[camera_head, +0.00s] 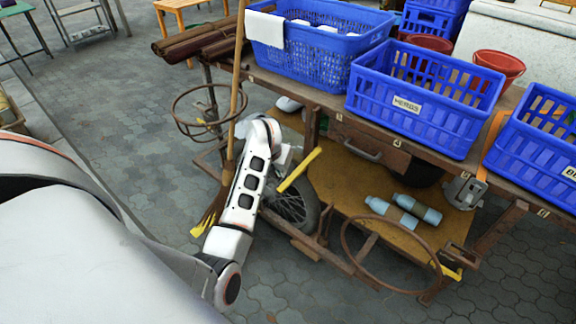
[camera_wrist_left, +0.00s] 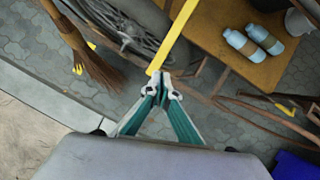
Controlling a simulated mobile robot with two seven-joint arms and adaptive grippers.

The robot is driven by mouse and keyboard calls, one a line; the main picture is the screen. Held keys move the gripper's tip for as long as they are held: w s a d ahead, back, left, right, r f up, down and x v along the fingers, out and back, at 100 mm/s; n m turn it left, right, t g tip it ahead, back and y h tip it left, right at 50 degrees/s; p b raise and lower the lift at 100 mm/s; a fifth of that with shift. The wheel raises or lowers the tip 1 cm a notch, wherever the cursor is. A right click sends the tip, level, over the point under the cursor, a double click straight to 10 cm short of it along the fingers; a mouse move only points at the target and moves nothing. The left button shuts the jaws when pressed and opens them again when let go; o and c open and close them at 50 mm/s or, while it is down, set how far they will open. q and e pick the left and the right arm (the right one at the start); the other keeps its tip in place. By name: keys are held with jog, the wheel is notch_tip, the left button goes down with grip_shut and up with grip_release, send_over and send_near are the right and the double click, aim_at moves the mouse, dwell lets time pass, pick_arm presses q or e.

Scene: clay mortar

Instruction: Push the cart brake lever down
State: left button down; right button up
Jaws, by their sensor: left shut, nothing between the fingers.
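The yellow brake lever (camera_head: 299,170) sticks up at a slant beside the cart's wheel, under the cart's front edge. In the left wrist view the lever (camera_wrist_left: 174,36) runs from the top edge down to my fingertips. My left gripper (camera_wrist_left: 160,78) is shut and empty, its tips at the lever's near end; I cannot tell whether they touch. In the head view my left arm reaches down beside the lever, and the fingertips are hard to make out. My right gripper is in neither view.
A broom (camera_head: 232,120) leans close to my left arm. A spoked wheel (camera_head: 290,205) sits behind the lever. Blue crates (camera_head: 425,100) stand on the cart top; two bottles (camera_head: 405,210) lie on its lower shelf. A rusty hoop (camera_head: 390,255) juts out at the right. Paving is clear at left.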

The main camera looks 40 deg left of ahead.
pick_arm(q)
jog(key=a+v, duration=0.1)
jog(key=v, duration=0.6)
jog(key=shift+s+d+r, duration=0.2)
jog(key=shift+d+r, duration=0.15)
jog(key=shift+d, duration=0.2)
